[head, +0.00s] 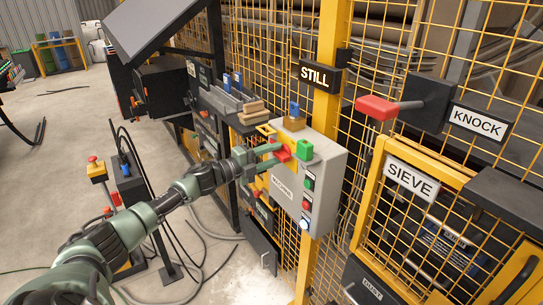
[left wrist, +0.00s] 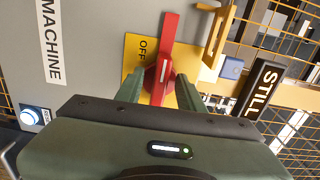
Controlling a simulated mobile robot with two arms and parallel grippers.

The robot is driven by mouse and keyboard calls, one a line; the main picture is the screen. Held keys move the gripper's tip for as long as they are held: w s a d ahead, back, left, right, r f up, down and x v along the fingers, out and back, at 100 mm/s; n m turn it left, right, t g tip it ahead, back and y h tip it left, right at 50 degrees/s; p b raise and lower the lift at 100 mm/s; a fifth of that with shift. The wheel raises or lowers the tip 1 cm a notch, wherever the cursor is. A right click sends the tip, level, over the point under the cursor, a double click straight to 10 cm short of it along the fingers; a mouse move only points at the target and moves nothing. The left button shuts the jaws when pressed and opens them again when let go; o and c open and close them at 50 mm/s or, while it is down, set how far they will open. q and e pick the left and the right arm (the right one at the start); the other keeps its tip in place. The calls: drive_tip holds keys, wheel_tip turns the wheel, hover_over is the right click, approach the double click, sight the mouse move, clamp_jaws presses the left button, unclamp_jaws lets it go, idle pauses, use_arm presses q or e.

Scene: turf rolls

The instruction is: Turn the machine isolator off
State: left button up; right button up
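The machine isolator is a red handle (left wrist: 170,30) on a yellow plate (left wrist: 132,52) with the word OFF, fixed to a grey box labelled MACHINE (head: 325,190). In the left wrist view the handle is tilted, its long end pointing up, just right of the OFF print. In the head view the red handle (head: 283,154) shows at the fingertips. My left gripper (head: 272,156) reaches the box; its green fingers straddle the handle's lower part, apart from each other. Whether they touch the handle is hard to tell. My right gripper is not in view.
The box carries several buttons, including a red one (head: 306,205), and a green block (head: 303,149) near its top. A yellow post and mesh fence stand behind it. A STILL sign (head: 320,76), KNOCK sign (head: 478,122) and red-handled lever (head: 377,107) are nearby. Cables lie on the floor.

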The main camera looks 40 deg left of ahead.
use_arm(q)
drive_tip(key=b+v, duration=0.2)
drive_tip(key=v, duration=0.5)
drive_tip(key=shift+s+b, duration=0.3)
drive_tip(key=shift+s, duration=0.1)
drive_tip(key=shift+a, duration=0.15)
